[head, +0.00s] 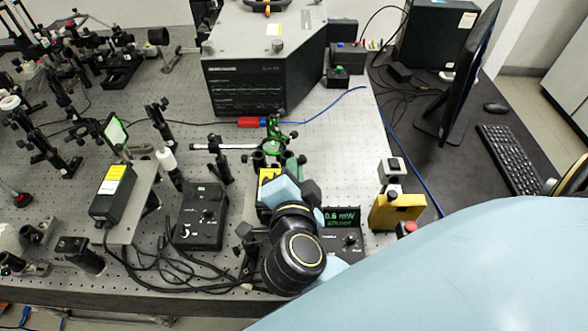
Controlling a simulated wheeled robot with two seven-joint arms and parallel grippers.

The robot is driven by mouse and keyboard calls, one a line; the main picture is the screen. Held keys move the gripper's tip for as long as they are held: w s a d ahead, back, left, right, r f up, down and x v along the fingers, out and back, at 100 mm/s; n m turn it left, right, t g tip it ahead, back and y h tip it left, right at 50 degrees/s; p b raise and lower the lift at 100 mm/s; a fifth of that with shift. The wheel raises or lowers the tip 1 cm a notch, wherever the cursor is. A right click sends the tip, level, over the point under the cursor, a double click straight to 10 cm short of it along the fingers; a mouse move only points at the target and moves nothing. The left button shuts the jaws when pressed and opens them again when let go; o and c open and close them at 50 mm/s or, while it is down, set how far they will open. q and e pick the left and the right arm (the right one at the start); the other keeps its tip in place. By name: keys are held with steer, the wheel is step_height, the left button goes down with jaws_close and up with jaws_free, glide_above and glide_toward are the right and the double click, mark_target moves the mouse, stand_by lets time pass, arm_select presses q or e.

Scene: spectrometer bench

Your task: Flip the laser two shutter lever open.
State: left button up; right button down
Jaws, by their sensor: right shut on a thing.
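My right arm comes in from the lower right, and its wrist covers the front middle of the bench. My right gripper (284,190) reaches down at a small black box with a yellow label (267,176), apparently laser two. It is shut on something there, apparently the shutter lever. The wrist and gripper hide the lever, so its angle cannot be seen. The power meter (343,217) just right of the wrist shows 0.6 mW in green. My left gripper is not in view.
A black controller box (200,215) with cables stands left of the wrist. Another yellow-labelled laser box (113,192) is further left. Green-lit optics (272,145) stand just beyond the gripper. A yellow box (397,211) is at right. A large spectrometer (262,60) fills the back.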

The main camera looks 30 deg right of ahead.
steer(key=shift+s+d+m+p, duration=0.1)
steer(key=shift+m+p, duration=0.2)
steer(key=shift+p, duration=0.75)
steer(key=shift+f+m+t+p, duration=0.2)
steer(key=shift+m+t+p, duration=0.1)
steer(key=shift+m+p, duration=0.1)
steer(key=c, duration=1.6)
jaws_free()
